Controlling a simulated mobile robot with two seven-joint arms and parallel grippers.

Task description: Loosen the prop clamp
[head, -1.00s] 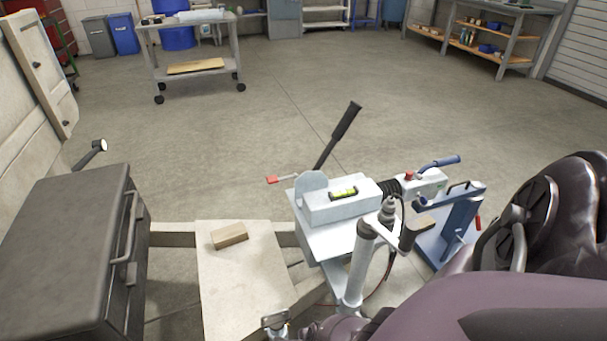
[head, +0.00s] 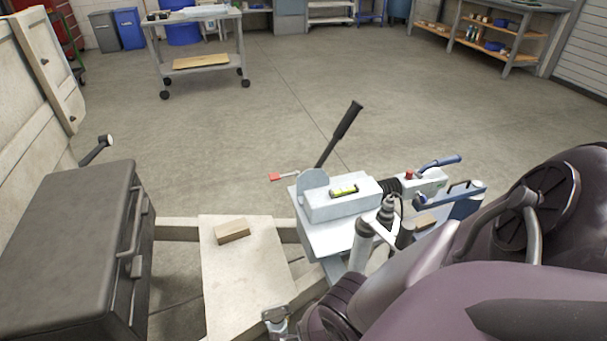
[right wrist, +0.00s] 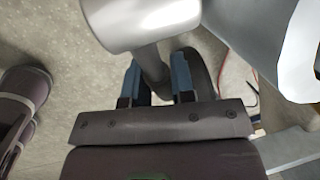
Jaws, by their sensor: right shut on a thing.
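The prop is a light grey upright tube (head: 360,245) with a crank top (head: 388,210), at the front of the trailer frame in the head view. My right arm hides its lower part. In the right wrist view a thick grey cylinder (right wrist: 125,22) is at the top, and a thinner grey stem (right wrist: 151,66) runs down from it. My right gripper (right wrist: 157,80) has its blue fingers on both sides of this stem and is shut on it. The stem looks like the prop clamp's handle. My right gripper is hidden in the head view.
A white coupling housing with a spirit level (head: 344,190) and a black lever (head: 340,134) stands beside the prop. A wooden block (head: 232,231) lies on the pale board (head: 240,270). A dark toolbox (head: 70,240) is at left.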

